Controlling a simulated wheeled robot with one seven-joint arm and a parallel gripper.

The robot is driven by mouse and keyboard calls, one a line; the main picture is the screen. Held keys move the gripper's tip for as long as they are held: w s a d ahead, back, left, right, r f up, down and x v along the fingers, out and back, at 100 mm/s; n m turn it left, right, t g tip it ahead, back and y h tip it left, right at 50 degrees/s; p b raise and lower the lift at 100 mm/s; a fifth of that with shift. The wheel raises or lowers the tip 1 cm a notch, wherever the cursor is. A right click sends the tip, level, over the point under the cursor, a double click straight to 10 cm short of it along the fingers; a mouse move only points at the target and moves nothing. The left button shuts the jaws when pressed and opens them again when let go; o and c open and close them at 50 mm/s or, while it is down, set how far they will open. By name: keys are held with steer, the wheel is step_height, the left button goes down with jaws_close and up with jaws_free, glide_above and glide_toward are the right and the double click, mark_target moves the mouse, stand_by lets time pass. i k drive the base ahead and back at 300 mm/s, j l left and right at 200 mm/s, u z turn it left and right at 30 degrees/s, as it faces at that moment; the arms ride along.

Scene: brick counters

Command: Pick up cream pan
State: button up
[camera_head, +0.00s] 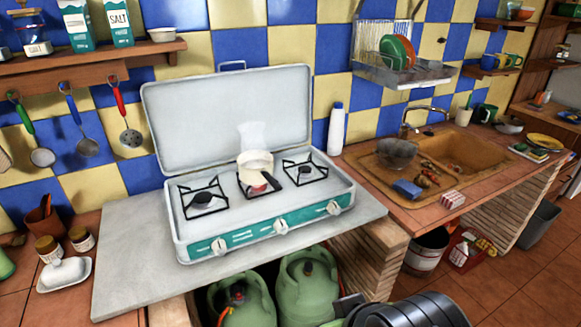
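The cream pan (254,163) sits on the middle burner of a white camping stove (190,231). It is small and pale, with a dark handle pointing toward the front right. Faint white steam rises above it, and a reddish glow shows under it. The stove lid stands open behind. Dark rounded parts of my arm show at the bottom edge, right of centre, well apart from the pan. My gripper's fingers are not in view.
The left and right burners are empty. Grey slab (125,262) around the stove is mostly clear. A white bottle (336,129) stands right of the stove; a sink (462,150) lies further right. Jars and a butter dish (65,275) are at left. Green gas bottles (306,285) stand below.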

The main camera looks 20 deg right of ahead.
mark_target(260, 173)
steer(key=i+l+u, duration=0.15)
steer(key=u, duration=0.3)
steer(key=i+l+u, duration=0.3)
steer(key=u, duration=0.2)
steer(key=i+l+u, duration=0.2)
steer(key=l+u, duration=0.25)
steer(key=j, duration=0.1)
